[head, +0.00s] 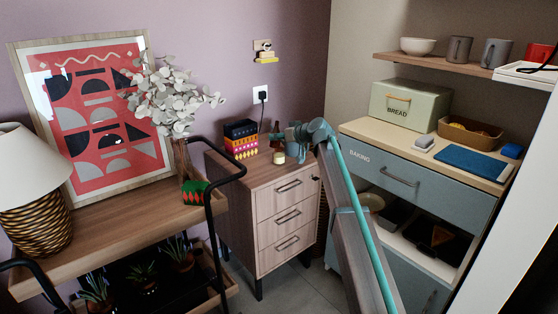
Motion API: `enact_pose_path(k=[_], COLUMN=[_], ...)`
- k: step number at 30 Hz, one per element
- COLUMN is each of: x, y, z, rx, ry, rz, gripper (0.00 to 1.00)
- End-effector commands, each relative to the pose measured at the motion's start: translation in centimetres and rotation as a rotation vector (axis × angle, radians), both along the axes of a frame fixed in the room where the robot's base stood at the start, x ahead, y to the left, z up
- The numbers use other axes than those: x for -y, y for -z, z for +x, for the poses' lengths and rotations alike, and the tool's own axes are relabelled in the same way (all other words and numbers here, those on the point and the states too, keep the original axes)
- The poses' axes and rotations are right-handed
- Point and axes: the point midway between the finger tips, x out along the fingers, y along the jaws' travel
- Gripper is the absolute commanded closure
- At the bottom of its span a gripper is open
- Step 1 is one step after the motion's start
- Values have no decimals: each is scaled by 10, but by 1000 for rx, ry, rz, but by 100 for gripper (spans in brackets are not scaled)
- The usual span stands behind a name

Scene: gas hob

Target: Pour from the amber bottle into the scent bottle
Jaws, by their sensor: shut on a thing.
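My gripper (286,136) is above the top of the wooden drawer cabinet (262,178), at the end of my teal and grey arm. It is shut on a small dark brown bottle (277,128), which looks like the amber bottle; it is small and partly covered by the gripper, so its tilt is hard to tell. A small squat cream jar or candle (278,158) stands on the cabinet top just below the gripper. I cannot make out the scent bottle for sure; the gripper and arm hide part of the cabinet top.
Stacked patterned boxes (241,141) stand at the cabinet's back left. A plug and cable (262,97) are on the wall behind. A black-framed trolley (120,205) with a lamp and vase is left. A blue sideboard (410,175) with a bread box (409,104) is right.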

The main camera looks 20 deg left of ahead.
Motion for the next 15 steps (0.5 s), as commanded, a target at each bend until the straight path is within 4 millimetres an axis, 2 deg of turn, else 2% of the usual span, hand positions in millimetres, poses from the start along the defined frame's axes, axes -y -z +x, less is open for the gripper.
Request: enact_pose_path(k=[1,5,8,15], x=[0,1,2,2], y=[11,14,10,6], z=[2,7,10,10], rx=[40,149,200,192], ry=[0,-1,0,-1], rz=[-8,-31,-43,-42], gripper=[100,100,100,100])
